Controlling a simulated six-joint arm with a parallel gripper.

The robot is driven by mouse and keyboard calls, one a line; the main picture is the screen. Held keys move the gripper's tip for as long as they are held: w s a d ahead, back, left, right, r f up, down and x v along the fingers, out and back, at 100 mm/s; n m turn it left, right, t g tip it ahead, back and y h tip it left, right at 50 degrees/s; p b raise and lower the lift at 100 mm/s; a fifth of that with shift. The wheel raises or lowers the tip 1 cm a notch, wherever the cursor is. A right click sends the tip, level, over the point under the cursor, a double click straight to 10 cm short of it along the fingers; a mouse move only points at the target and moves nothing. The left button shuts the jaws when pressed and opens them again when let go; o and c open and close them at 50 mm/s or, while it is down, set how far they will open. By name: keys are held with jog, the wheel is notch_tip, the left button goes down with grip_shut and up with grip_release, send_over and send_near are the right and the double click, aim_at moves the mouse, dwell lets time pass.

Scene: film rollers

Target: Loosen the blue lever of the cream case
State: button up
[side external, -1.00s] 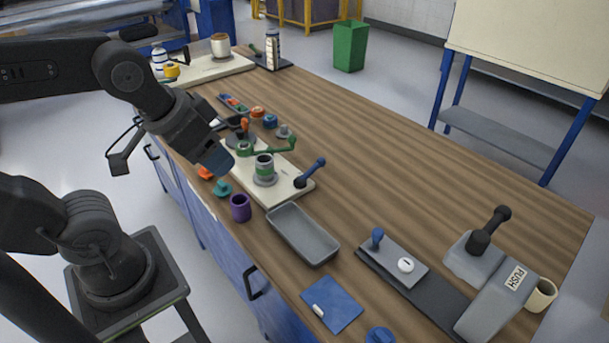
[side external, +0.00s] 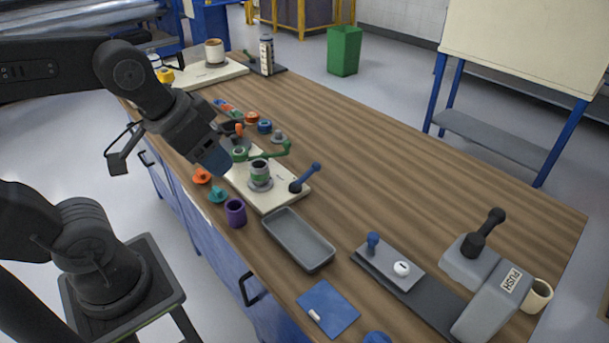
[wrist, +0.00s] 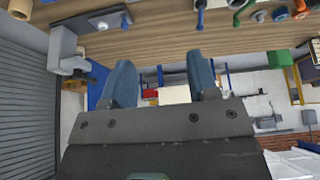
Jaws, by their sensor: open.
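A cream, flat case (side external: 275,198) lies on the wooden bench, partly behind my arm. Its blue lever (side external: 305,178) sits at its right end, slanting up to the right. A grey and green cylinder (side external: 260,173) and a green arm (side external: 268,153) stand on the case. My gripper (side external: 213,158) is up and to the left of the lever, clear of it, over the case's left end in the picture. In the wrist view, my gripper (wrist: 163,80) has its two blue fingers wide apart with nothing between them. I cannot tell the blue lever for sure in the wrist view.
A grey tray (side external: 298,240) and a purple cup (side external: 235,212) stand in front of the case. A grey plate with another blue knob (side external: 373,243) and a grey push device (side external: 490,300) are to the right.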

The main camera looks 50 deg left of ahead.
jog(key=w+a+r+g, duration=0.1)
jog(key=w+a+r, duration=0.1)
jog(key=w, duration=0.6)
jog(key=g+h, duration=0.2)
jog(key=g, duration=0.3)
send_over(312, 165)
jog(key=a, duration=0.2)
notch_tip(312, 165, down, 16)
jog(key=shift+m, duration=0.4)
jog(key=f, duration=0.4)
jog(key=d+f, duration=0.1)
jog(key=f, duration=0.3)
jog(key=d+f, duration=0.1)
jog(key=f, duration=0.3)
jog(key=shift+d+f, duration=0.2)
jog(key=shift+f, duration=0.2)
grip_shut()
